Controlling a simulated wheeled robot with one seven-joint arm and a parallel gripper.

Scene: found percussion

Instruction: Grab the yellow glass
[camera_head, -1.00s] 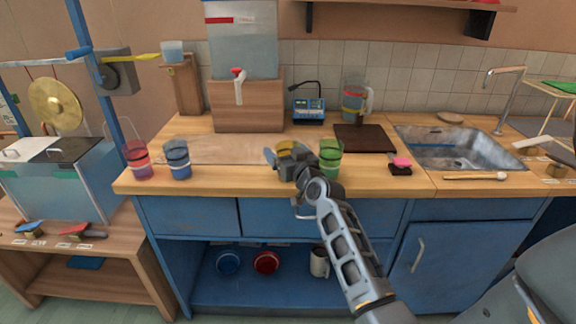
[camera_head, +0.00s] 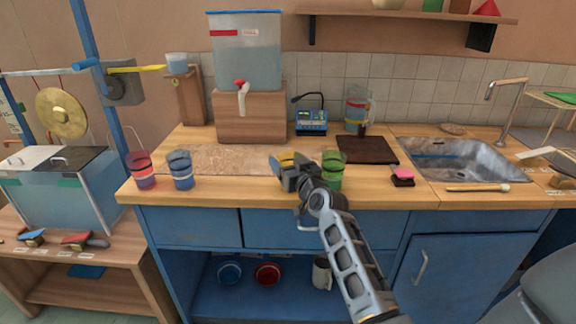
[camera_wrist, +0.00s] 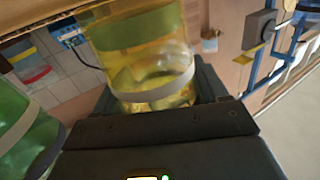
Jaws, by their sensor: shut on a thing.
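The yellow glass (camera_head: 287,157) stands at the front of the wooden counter, mostly hidden behind my gripper in the head view. In the wrist view the yellow glass (camera_wrist: 150,60) is clear yellow with a pale band, and it sits between the jaws. My gripper (camera_head: 285,171) is shut on it; the wrist view shows the dark gripper (camera_wrist: 165,115) close around its side. The green glass (camera_head: 332,170) stands just right of my gripper, and also shows at the left of the wrist view (camera_wrist: 25,130).
A red glass (camera_head: 141,169) and a blue glass (camera_head: 180,169) stand at the left of the counter (camera_head: 230,190). A pink sponge (camera_head: 403,175) lies to the right, before the sink (camera_head: 455,158). A water tank (camera_head: 246,50) stands on a wooden block behind. A shelf (camera_head: 410,15) hangs above.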

